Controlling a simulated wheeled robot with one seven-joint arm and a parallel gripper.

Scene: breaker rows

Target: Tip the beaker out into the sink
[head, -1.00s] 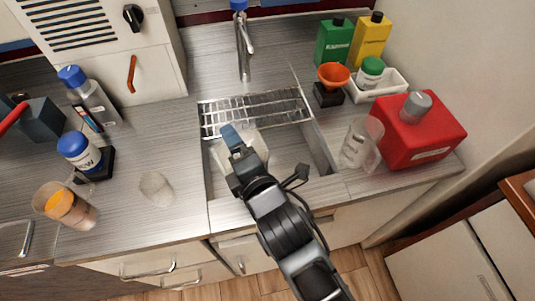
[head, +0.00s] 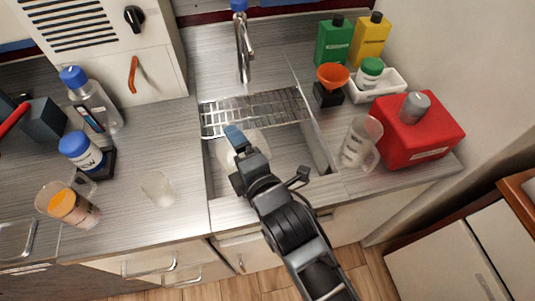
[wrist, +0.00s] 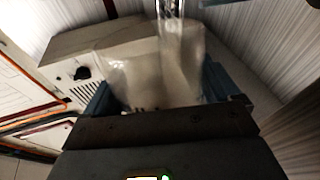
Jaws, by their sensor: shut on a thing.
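My gripper (head: 237,141) is shut on a clear beaker (wrist: 150,75), with one finger on each side of it in the wrist view. In the head view the held beaker (head: 262,141) is partly hidden behind the gripper and looks pale and translucent. Gripper and beaker are over the left part of the sink (head: 288,156), just in front of its wire rack (head: 265,110). I cannot tell the beaker's exact tilt or whether liquid is in it.
The faucet (head: 243,50) stands behind the rack. An orange-filled beaker (head: 75,207), a clear beaker (head: 157,188) and a blue-capped jar (head: 80,150) stand left. A clear jug (head: 360,142) and a red canister (head: 420,135) stand right of the sink.

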